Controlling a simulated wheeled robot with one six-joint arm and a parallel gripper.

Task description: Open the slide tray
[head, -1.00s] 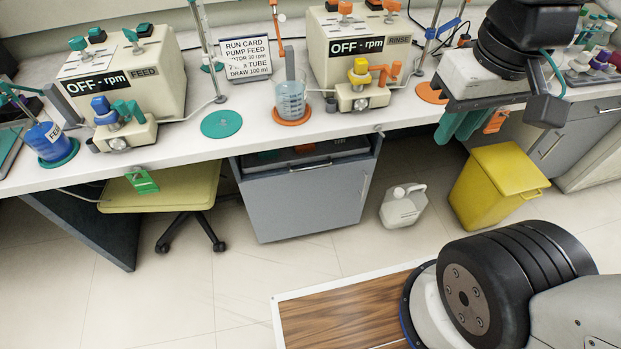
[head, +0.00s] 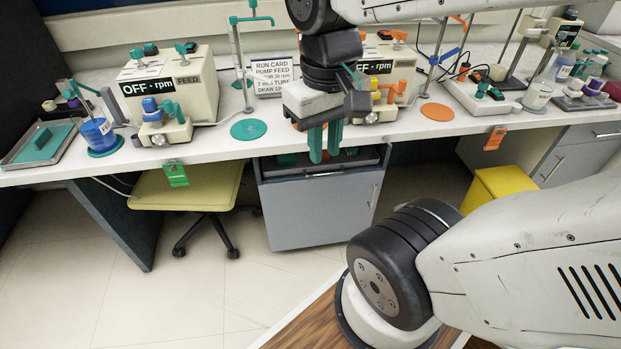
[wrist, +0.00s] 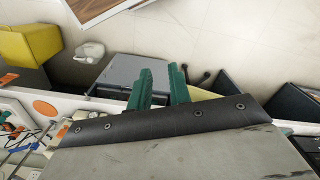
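The likely slide tray (head: 285,173) is a shallow dark grey unit with a pale handle (head: 325,174), at the top of a grey cabinet (head: 318,210) under the bench. It looks closed, flush with the cabinet front. My gripper (head: 326,150) has green fingers pointing down, in front of the bench edge and above the tray's handle in the head view. It is open and empty, with a gap between the fingers in the wrist view (wrist: 160,92). The fingers partly hide the tray. In the wrist view the grey cabinet (wrist: 122,70) shows beyond the fingers.
A yellow stool (head: 190,190) stands left of the cabinet and a yellow bin (head: 498,186) to the right. A green clip (head: 176,174) and an orange clip (head: 494,138) hang on the bench edge. Pumps stand on the bench.

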